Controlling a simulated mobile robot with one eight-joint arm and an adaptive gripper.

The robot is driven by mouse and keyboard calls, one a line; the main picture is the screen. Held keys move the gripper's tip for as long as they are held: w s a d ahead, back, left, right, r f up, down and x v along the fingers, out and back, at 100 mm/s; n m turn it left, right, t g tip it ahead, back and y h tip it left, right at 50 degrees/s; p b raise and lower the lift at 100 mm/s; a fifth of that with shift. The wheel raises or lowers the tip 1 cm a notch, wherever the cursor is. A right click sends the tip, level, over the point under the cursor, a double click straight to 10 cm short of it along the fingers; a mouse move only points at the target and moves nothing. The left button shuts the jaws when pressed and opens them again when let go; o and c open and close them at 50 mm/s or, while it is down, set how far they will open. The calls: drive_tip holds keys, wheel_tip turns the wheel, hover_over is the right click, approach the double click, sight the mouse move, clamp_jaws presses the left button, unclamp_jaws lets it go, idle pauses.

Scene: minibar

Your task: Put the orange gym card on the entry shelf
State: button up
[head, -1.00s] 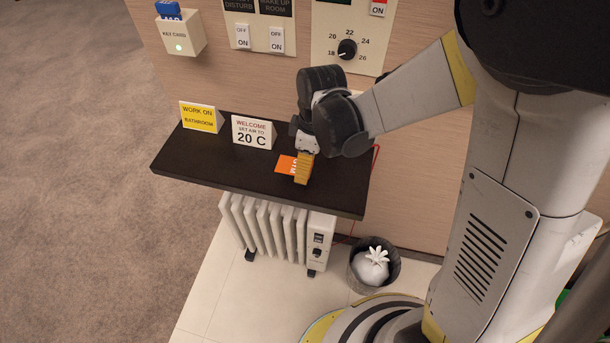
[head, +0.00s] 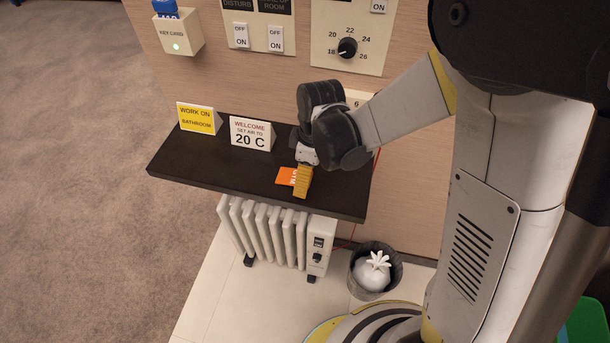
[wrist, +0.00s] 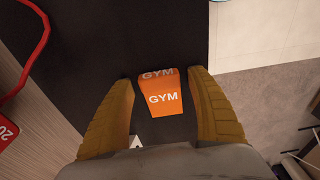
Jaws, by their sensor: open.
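The orange gym card (head: 286,177) is at the black entry shelf (head: 215,165), right of the small signs and near the front edge. It appears to lie on the shelf top, partly hidden behind a finger in the head view. My gripper (head: 303,182) points down at it with yellow fingers. In the wrist view the card (wrist: 163,100) shows the word GYM, with a bent or second face at its top. It sits between the two spread fingers of my gripper (wrist: 162,80), with a dark gap on each side.
A yellow sign (head: 198,118) and a white 20 C sign (head: 252,133) stand on the shelf to the left. Below are a white radiator (head: 265,232) and a bin (head: 375,270). A red loop (wrist: 38,50) hangs at the wall.

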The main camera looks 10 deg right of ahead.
wheel_tip(320, 180, up, 12)
drive_tip(key=d+p, duration=0.1)
drive_tip(key=p, duration=0.4)
drive_tip(key=s+d+r+m+t+h, duration=0.1)
drive_tip(key=s+d+r+m+t, duration=0.5)
drive_tip(key=s+d+r+m, duration=0.4)
drive_tip(key=d+r+m, duration=0.1)
drive_tip(key=d+m, duration=0.2)
drive_tip(key=m, duration=0.1)
drive_tip(key=shift+s+r+t, duration=0.3)
drive_tip(key=shift+s+r, duration=0.05)
drive_tip(key=shift+r, duration=0.05)
